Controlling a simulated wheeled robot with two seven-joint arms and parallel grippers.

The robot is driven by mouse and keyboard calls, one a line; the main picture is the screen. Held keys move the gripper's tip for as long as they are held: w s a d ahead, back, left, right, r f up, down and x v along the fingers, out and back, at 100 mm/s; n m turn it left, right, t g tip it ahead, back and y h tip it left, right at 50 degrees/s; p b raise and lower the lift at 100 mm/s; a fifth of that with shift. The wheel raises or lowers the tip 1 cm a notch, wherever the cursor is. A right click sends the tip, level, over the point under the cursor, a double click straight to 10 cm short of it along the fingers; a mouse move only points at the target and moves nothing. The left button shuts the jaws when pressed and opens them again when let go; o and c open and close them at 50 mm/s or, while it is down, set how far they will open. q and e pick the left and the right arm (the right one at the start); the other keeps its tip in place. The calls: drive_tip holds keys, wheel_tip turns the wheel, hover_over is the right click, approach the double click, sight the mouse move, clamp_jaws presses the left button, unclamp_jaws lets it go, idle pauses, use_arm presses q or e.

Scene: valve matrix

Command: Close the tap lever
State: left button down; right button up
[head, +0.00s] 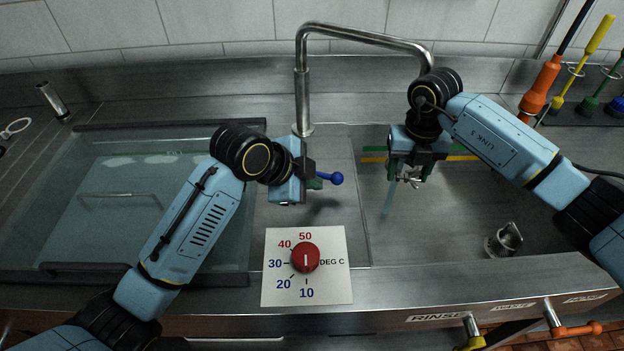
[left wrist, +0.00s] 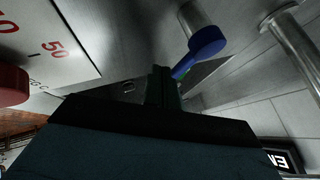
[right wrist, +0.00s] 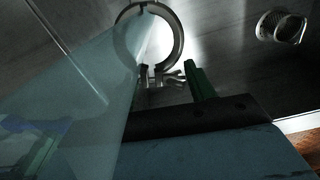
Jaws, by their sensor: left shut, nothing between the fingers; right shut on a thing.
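The tap's blue lever (head: 330,178) points right from beside the base of the steel spout (head: 303,90); it also shows in the left wrist view (left wrist: 205,44). My left gripper (head: 314,183) is shut and empty, right at the lever; I cannot tell whether it touches it. Its fingertips show just beside the lever's stem in the left wrist view (left wrist: 161,85). A pale blue stream of water (head: 387,200) runs down below the spout's end. My right gripper (head: 408,172) is shut on a silver ring clamp (right wrist: 174,75), beside the stream.
A red temperature dial (head: 305,258) sits on a white plate (head: 335,289) in front of the lever. A glass-covered basin (head: 120,200) lies at left. A short metal fitting (head: 503,240) stands in the right sink. Coloured tools (head: 541,86) hang at far right.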

use_arm(q)
drive_tip(key=shift+w+d+n+t+y, duration=0.15)
drive_tip(key=shift+d+n+t+y, duration=0.15)
drive_tip(key=shift+n, duration=0.25)
drive_tip(key=shift+w+d+n+t+y, duration=0.2)
drive_tip(key=shift+n+t, duration=0.1)
drive_tip(key=shift+n, duration=0.25)
drive_tip(key=shift+w+d, duration=0.2)
drive_tip(key=shift+w, duration=0.1)
drive_tip(key=shift+s, duration=0.1)
